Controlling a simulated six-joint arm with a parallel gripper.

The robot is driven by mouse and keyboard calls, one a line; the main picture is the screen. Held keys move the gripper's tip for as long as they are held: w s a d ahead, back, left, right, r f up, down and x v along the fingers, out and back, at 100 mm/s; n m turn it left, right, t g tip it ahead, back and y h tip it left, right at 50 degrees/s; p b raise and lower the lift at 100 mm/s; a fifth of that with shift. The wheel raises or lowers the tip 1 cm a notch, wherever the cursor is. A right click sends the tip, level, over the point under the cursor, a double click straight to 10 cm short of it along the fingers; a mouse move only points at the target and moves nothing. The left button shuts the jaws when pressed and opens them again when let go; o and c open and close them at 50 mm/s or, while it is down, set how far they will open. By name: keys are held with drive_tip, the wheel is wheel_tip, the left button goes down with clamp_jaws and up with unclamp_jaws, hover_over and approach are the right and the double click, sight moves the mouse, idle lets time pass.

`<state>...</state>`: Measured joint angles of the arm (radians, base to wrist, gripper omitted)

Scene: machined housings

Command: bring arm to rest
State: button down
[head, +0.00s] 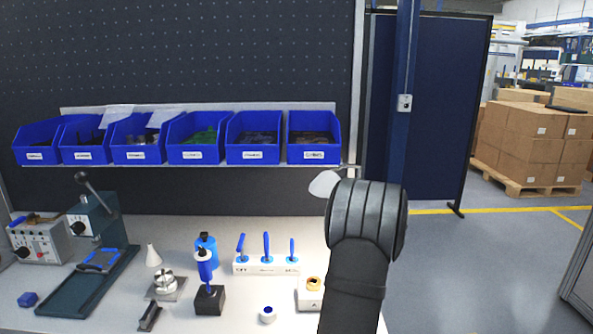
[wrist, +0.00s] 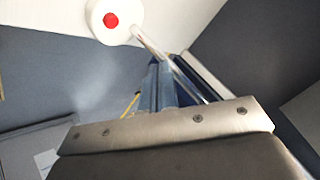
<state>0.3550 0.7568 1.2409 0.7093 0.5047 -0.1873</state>
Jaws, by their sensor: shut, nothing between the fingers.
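My arm's dark grey link rises at the lower right of the head view, in front of the bench's right end. My gripper is not visible in the head view. In the wrist view my gripper (wrist: 165,122) shows as a broad metal edge with screws across the lower part. It is shut and holds nothing. It touches no object that I can see.
The workbench (head: 190,222) carries a green press (head: 97,228), a grey control box (head: 40,240), a black-based tool (head: 209,299) and a white tool rack (head: 266,265). Blue bins (head: 198,155) line the shelf. Stacked cartons (head: 530,140) stand far right, beyond open floor.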

drive_tip(key=s+d+r+t+y, duration=0.1)
drive_tip(key=s+d+r+y, duration=0.35)
drive_tip(key=r, duration=0.45)
drive_tip(key=s+d+r+m+t+y, duration=0.1)
drive_tip(key=s+d+r+t+y, duration=0.15)
drive_tip(key=s+r, duration=0.45)
drive_tip(key=s+d+r+y, duration=0.4)
drive_tip(key=s+d+r, duration=0.1)
drive_tip(key=r, duration=0.5)
drive_tip(key=w+a+f+n+g+h, duration=0.1)
drive_tip(key=w+f+h, duration=0.3)
drive_tip(key=f, duration=0.5)
drive_tip(key=w+a+f+n+g+h, duration=0.1)
drive_tip(key=w+a+f+g+h, duration=0.2)
drive_tip(key=f, duration=0.7)
drive_tip(key=shift+w+a+n+g+h, duration=0.4)
drive_tip(key=shift+a+g+h, duration=0.1)
drive_tip(key=shift+a+g, duration=0.1)
drive_tip(key=s+d+r+m+t+y, duration=0.1)
drive_tip(key=s+d+r+t+y, duration=0.1)
drive_tip(key=r, duration=0.7)
drive_tip(key=s+d+r+m+t+y, duration=0.2)
drive_tip(key=s+r+y, duration=0.3)
drive_tip(key=r, duration=0.4)
drive_tip(key=shift+d+r+t+y, duration=0.3)
drive_tip(key=shift+d+r+t, duration=0.05)
drive_tip(key=shift+t, duration=0.3)
drive_tip(key=shift+f, duration=0.1)
